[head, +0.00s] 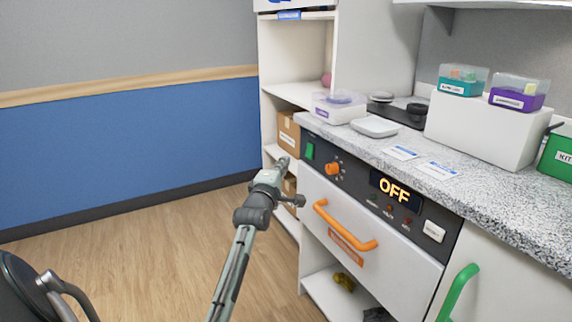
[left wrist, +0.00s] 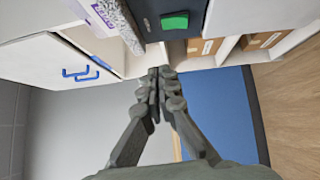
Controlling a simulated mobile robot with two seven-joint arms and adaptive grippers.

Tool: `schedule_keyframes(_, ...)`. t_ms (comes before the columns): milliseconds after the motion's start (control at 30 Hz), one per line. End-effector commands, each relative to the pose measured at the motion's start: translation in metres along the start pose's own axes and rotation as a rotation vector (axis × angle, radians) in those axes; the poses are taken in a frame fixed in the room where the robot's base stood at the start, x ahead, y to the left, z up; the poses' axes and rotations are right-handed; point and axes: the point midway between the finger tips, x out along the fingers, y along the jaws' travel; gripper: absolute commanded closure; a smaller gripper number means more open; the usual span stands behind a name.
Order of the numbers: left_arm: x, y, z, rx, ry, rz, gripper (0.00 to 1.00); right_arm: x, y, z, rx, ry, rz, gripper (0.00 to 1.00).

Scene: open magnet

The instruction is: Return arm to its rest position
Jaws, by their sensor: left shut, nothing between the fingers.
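My left arm reaches up from the bottom of the head view, with its gripper (head: 285,163) in front of the shelf unit's lower boxes, left of the control panel. In the left wrist view the two fingers of the left gripper (left wrist: 158,72) meet at their tips, with nothing between them. The panel (head: 375,190) has an orange knob (head: 333,168), a green switch (head: 310,150) and a display (head: 394,190) reading OFF. The green switch also shows in the left wrist view (left wrist: 174,22), beyond the fingertips. My right gripper is not seen.
The drawer with an orange handle (head: 340,228) is below the panel. A green handle (head: 459,290) sticks out at the lower right. The speckled counter (head: 480,205) holds boxes and a scale (head: 374,126).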

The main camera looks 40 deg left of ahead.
Motion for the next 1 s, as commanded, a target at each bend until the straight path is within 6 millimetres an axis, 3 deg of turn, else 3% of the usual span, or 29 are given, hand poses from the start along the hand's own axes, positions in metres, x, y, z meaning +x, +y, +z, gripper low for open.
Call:
schedule_keyframes(267, 0.000, 0.000, 0.000, 0.002, -0.001, -0.001, 1.00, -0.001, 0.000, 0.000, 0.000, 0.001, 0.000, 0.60)
schedule_keyframes(367, -0.004, -0.014, 0.005, 0.047, -0.012, -0.032, 1.00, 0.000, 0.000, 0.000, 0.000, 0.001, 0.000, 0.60)
schedule_keyframes(467, -0.018, -0.052, 0.017, 0.183, -0.051, -0.122, 1.00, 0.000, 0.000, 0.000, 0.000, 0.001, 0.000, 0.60)
schedule_keyframes(567, -0.046, -0.112, 0.034, 0.401, -0.130, -0.256, 1.00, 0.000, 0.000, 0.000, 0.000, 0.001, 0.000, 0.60)
schedule_keyframes(667, -0.086, -0.176, 0.049, 0.644, -0.245, -0.397, 1.00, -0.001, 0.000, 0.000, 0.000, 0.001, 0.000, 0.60)
schedule_keyframes(800, -0.157, -0.258, 0.062, 0.965, -0.447, -0.567, 1.00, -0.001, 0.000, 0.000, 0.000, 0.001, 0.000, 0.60)
schedule_keyframes(867, -0.192, -0.289, 0.065, 1.095, -0.547, -0.630, 1.00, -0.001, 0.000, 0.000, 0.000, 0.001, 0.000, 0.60)
schedule_keyframes(1000, -0.279, -0.351, 0.064, 1.371, -0.815, -0.747, 1.00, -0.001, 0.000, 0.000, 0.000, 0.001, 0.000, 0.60)
